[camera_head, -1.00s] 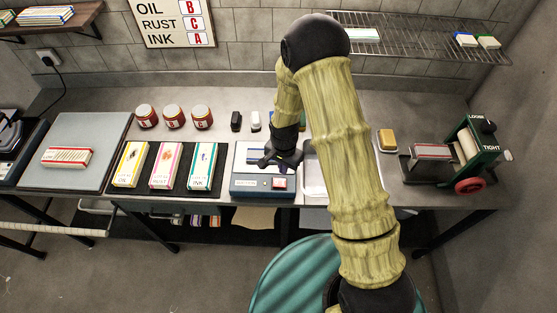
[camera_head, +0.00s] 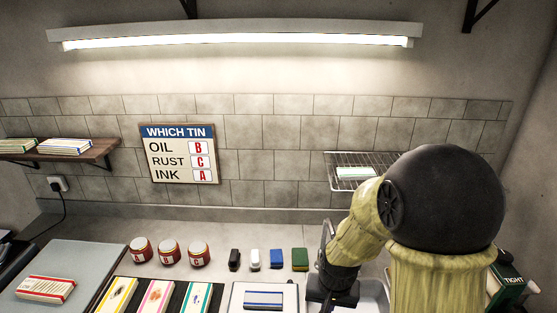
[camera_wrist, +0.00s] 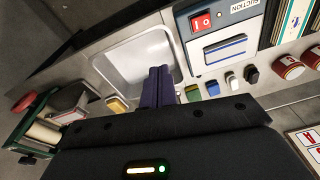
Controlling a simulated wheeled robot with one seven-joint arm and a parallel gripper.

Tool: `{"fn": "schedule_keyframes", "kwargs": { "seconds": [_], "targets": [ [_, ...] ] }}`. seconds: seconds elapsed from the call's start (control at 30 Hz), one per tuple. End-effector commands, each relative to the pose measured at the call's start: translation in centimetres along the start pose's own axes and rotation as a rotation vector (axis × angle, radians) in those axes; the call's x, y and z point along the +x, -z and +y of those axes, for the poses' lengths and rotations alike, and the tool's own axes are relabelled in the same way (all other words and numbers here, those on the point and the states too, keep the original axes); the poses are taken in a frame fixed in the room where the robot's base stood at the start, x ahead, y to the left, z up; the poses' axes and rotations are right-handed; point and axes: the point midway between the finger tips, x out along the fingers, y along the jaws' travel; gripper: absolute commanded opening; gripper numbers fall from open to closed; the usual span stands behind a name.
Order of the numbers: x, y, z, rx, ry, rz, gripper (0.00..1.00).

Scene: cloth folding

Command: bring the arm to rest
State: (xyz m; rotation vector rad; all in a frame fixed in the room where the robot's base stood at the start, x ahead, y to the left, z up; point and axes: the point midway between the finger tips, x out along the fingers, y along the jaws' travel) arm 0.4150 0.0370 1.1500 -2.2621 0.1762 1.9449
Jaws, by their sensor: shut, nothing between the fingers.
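My arm comes up at the right of the head view, with its large black joint (camera_head: 445,200) in front of the wall and wire rack. Its pale yellow forearm slopes down to the dark wrist, right of the suction box (camera_head: 262,286); the fingertips cannot be made out there. In the wrist view the dark purple fingers of my gripper (camera_wrist: 160,74) are together, with nothing held. They show in front of the white tray (camera_wrist: 118,72); their height above it is unclear. The suction box's panel with a red switch (camera_wrist: 201,22) is beside the tray.
Black, white, blue and green blocks (camera_head: 300,260) stand behind the suction box. Red jars (camera_head: 168,252) and colored packs (camera_head: 157,296) are to the left. A wire rack (camera_head: 345,184) holds one pack on the wall. The green roller machine (camera_wrist: 38,134) is beyond the tray.

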Motion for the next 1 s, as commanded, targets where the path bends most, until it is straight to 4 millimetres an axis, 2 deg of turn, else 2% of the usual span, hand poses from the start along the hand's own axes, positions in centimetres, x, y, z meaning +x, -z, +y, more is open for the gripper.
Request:
{"fn": "schedule_keyframes", "kwargs": {
  "seconds": [0.2,0.4,1.0],
  "targets": [
    [-2.7,-3.3,3.4,-0.12,0.002,0.058,0.0],
    [-3.9,-5.3,4.8,-0.188,-0.002,0.081,0.0],
    [-4.0,-5.4,4.8,-0.194,-0.003,0.08,0.0]
  ]
}}
